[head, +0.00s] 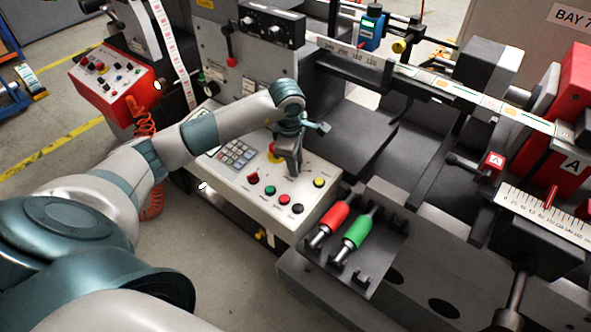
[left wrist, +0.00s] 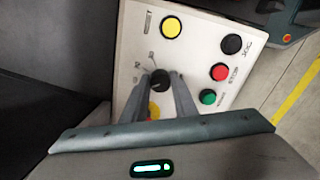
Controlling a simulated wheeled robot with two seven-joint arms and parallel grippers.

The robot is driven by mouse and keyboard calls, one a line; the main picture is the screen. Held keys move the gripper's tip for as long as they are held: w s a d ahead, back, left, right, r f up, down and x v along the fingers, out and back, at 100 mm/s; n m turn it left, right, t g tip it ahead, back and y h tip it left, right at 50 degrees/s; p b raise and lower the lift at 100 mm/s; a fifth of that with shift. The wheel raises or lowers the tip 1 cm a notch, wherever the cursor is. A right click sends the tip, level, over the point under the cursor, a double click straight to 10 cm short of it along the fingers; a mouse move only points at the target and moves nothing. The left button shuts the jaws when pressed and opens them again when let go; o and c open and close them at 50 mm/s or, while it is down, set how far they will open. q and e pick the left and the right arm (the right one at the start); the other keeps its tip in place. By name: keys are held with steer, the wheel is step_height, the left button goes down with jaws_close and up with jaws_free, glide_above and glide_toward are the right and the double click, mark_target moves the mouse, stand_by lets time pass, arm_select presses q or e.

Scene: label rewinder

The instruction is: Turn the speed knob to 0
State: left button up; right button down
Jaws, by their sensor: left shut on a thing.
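The speed knob (left wrist: 160,80) is a small black round knob with printed marks beside it on the white control panel (left wrist: 200,45). In the left wrist view, the two fingers of my left gripper (left wrist: 159,88) stand on either side of it, shut on it. In the head view, my left gripper (head: 293,168) points down at the panel (head: 225,178) and hides the knob. The pointer direction and the mark it faces are too small to read. My right gripper is not in view.
Close around the gripper are a red button (head: 254,177), a green button (head: 270,189), a black button (head: 297,208) and a yellow button (head: 319,182). A keypad (head: 237,154) lies to the left. Red (head: 334,216) and green (head: 357,231) handled tools rest in a dark rack at right.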

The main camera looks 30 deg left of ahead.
arm_select(q)
steer(key=n+b, duration=0.2)
steer(key=shift+f+b, duration=0.2)
steer(key=shift+b, duration=0.15)
steer(key=shift+r+n+b, duration=0.15)
steer(key=shift+n+b, duration=0.85)
steer(key=shift+n, duration=0.3)
steer(key=shift+r, duration=0.1)
steer(key=o, duration=1)
steer(key=shift+o, duration=0.2)
steer(key=shift+r+b, duration=0.4)
steer(key=shift+r, duration=0.4)
step_height(320, 180, up, 16)
steer(key=s+b, duration=0.2)
steer(key=b, duration=0.1)
steer(key=shift+s+f, duration=0.15)
steer(key=shift+f, duration=0.05)
